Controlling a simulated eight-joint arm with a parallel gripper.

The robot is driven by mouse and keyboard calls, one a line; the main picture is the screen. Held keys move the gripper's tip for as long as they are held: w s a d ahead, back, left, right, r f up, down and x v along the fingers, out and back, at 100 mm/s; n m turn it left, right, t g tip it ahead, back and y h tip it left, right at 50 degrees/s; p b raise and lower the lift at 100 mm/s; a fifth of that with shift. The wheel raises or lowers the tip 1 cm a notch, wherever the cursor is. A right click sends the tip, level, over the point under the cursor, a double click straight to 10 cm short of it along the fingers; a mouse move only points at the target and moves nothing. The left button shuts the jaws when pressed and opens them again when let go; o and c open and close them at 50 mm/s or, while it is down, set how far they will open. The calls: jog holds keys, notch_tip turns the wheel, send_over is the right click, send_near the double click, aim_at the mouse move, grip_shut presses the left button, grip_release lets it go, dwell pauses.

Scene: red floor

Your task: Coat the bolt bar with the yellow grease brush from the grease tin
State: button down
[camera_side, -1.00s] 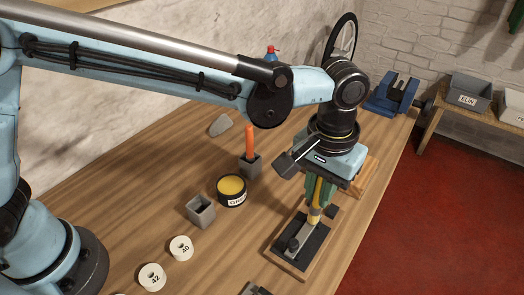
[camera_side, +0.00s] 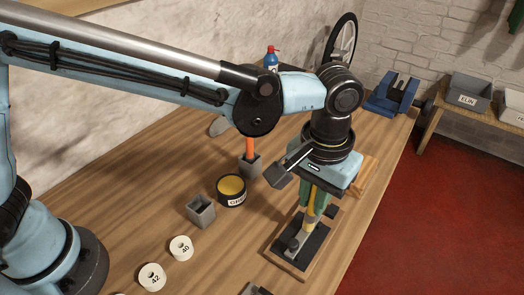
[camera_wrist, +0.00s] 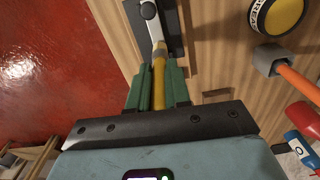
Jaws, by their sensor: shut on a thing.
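My gripper (camera_side: 312,203) is shut on the yellow grease brush (camera_side: 311,206), which points down. In the wrist view the brush (camera_wrist: 158,80) sits between my green fingers (camera_wrist: 158,92), and its tip is at the grey bolt bar (camera_wrist: 150,22). The bolt bar (camera_side: 294,244) lies on a black plate in a wooden frame (camera_side: 304,265). I cannot tell whether the bristles touch it. The round black grease tin (camera_side: 231,191) with yellow grease stands left of my gripper. The tin also shows in the wrist view (camera_wrist: 278,14).
An orange-handled tool (camera_side: 249,147) stands in a grey holder (camera_side: 250,166) behind the tin. An empty grey holder (camera_side: 201,210) and white discs marked 40 (camera_side: 181,248) and 42 (camera_side: 152,276) stand left. A blue vise (camera_side: 391,94) is at the back right. The bench's right edge drops to red floor.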

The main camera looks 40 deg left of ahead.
jog(key=shift+s, duration=0.75)
jog(key=shift+s, duration=0.1)
jog(key=shift+s, duration=0.75)
jog(key=shift+w+f, duration=0.1)
jog(key=shift+w, duration=0.8)
jog(key=shift+w, duration=0.1)
jog(key=shift+w, duration=0.65)
jog(key=shift+w, duration=0.15)
